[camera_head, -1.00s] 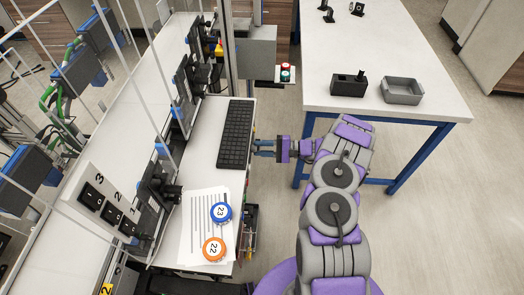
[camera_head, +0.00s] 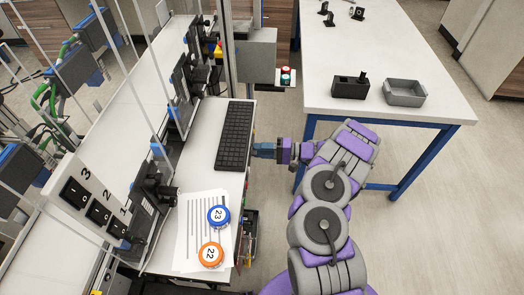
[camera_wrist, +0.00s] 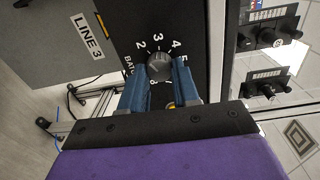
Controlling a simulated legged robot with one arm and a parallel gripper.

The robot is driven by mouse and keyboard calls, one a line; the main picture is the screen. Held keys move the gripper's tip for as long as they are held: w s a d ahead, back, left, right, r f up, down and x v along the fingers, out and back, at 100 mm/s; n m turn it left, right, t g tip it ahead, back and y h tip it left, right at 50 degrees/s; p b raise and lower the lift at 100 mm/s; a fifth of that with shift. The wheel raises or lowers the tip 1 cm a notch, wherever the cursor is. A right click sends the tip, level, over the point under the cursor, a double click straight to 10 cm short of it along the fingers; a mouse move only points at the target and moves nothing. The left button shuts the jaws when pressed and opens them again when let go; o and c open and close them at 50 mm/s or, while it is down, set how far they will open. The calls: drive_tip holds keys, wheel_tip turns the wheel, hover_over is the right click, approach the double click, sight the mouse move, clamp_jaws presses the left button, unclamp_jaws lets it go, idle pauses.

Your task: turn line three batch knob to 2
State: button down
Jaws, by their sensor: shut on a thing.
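The batch knob (camera_wrist: 159,66) is a round grey knob on a black panel in the wrist view. White numbers 2, 3 and 4 show around its upper side, with part of the word BATCH at its left. A LINE 3 label (camera_wrist: 90,37) sits on the grey housing to the left. My gripper (camera_wrist: 161,78) has its two blue fingers at either side of the knob, shut on it. Which number the knob points at I cannot tell clearly. In the head view my gripper (camera_head: 263,150) reaches left to the bench edge; the knob is hidden there.
A black keyboard (camera_head: 235,135) lies on the bench beside my gripper. Blue and orange round tags lie on papers (camera_head: 188,232). A white table (camera_head: 400,60) with a grey tray (camera_head: 404,92) stands at right. Other small knobs (camera_wrist: 268,37) are at right in the wrist view.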

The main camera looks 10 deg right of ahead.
drive_tip(key=shift+s+a+f, duration=0.1)
drive_tip(key=shift+f, duration=0.1)
drive_tip(key=c, duration=0.8)
unclamp_jaws()
drive_tip(key=shift+r, duration=0.1)
drive_tip(key=p+v, duration=0.3)
drive_tip(key=v, duration=1.4)
drive_tip(key=shift+d, duration=0.25)
drive_tip(key=shift+a+r, duration=0.1)
drive_tip(key=shift+r, duration=0.05)
